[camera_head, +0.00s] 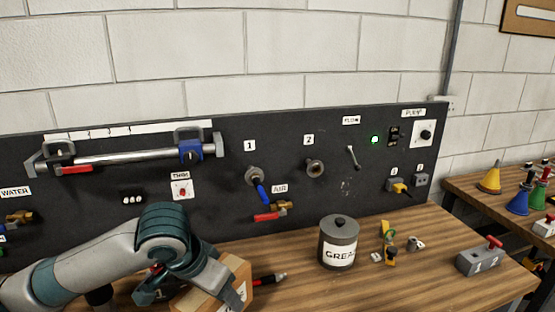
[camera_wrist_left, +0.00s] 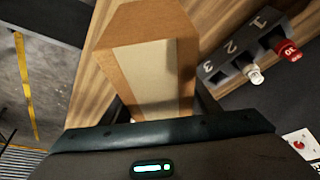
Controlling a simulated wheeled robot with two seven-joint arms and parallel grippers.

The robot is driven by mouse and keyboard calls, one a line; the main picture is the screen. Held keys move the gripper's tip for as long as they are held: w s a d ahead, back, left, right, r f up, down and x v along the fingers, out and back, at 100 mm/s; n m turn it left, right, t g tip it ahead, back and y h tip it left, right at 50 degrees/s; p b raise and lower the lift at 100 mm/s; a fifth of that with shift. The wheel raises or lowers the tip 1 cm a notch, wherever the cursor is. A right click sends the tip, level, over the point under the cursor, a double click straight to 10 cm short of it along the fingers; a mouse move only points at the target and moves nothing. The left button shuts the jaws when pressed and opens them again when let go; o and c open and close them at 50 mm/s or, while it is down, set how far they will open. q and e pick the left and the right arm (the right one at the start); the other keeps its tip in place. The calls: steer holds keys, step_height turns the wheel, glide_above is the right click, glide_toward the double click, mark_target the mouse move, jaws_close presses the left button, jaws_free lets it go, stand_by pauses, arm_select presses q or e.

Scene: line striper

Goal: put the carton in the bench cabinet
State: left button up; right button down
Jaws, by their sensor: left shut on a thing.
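The carton (camera_head: 236,276) is a brown cardboard box at the lower left of the wooden bench top in the head view. My left gripper (camera_head: 228,290) reaches over it from the left and is shut on it. In the left wrist view the carton (camera_wrist_left: 150,65) stands out in front of the gripper, with a pale panel on its near face. I cannot tell whether the carton touches the bench. The bench cabinet does not show in either view. My right gripper does not show.
A grease can (camera_head: 338,243) stands mid-bench, with small fittings (camera_head: 388,243) and a grey block with a red lever (camera_head: 480,257) to its right. A red and black tool (camera_head: 270,280) lies just right of the carton. A black panel (camera_head: 300,205) with valves stands behind the bench.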

arm_select(q)
steer(key=w+a+f+n+y, duration=0.1)
steer(key=a+n+y, duration=0.1)
steer(key=a+n, duration=0.4)
steer(key=a, duration=0.2)
steer(key=shift+a+f+t, duration=0.15)
steer(key=shift+a+t, duration=0.15)
steer(key=shift+t, duration=0.1)
stand_by(1.3)
